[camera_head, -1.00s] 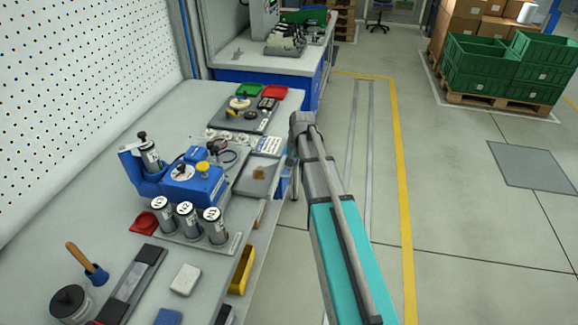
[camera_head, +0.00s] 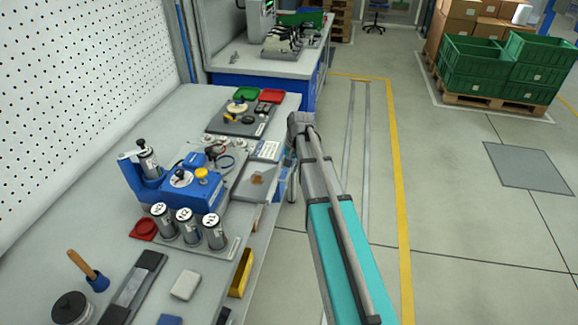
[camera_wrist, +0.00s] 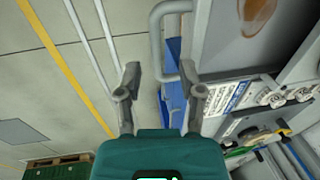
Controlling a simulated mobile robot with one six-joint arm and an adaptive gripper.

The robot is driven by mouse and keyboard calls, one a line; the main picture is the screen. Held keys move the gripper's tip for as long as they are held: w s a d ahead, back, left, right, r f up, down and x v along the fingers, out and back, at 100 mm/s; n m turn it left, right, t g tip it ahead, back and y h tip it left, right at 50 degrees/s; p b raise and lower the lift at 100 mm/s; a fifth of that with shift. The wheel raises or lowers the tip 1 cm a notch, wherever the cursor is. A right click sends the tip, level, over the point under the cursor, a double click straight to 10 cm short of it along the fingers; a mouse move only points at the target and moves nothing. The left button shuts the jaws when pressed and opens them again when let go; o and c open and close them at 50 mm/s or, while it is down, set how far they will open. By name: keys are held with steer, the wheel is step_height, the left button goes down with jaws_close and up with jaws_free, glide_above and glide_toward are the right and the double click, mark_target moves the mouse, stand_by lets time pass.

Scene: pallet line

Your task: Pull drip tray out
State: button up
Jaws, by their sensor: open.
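The drip tray (camera_head: 247,189) is a grey, shallow tray with a brown stain, at the right edge of the bench beside the blue pump unit. In the wrist view the drip tray (camera_wrist: 283,42) is at the top right. Its grey loop handle (camera_wrist: 157,38) sticks out to the left from it. My gripper (camera_wrist: 163,88) is open and empty, with its two fingers pointing towards the handle. The handle's lower end lies near the right finger; I cannot tell whether they touch. In the head view my arm hides most of the handle and gripper.
Three labelled canisters (camera_head: 187,225) and a blue pump unit (camera_head: 186,189) stand left of the tray. A white label plate (camera_head: 266,151) lies just behind it. The floor aisle to the right is clear.

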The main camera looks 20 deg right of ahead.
step_height(320, 180, up, 14)
steer(key=s+d+p, duration=0.1)
steer(key=d+p, duration=0.1)
steer(key=p, duration=1.1)
steer(key=shift+s+f, duration=0.15)
steer(key=shift+f, duration=0.05)
stand_by(0.8)
stand_by(0.5)
steer(key=s+a+f+n+h+b, duration=0.1)
steer(key=s+a+n, duration=0.2)
steer(key=s+a, duration=0.3)
steer(key=s+a+f+n+g+b, duration=0.1)
steer(key=s+a+n, duration=0.2)
steer(key=s, duration=1)
steer(key=a, duration=0.3)
steer(key=shift+s+a+f+h, duration=0.2)
steer(key=shift+a+h, duration=0.2)
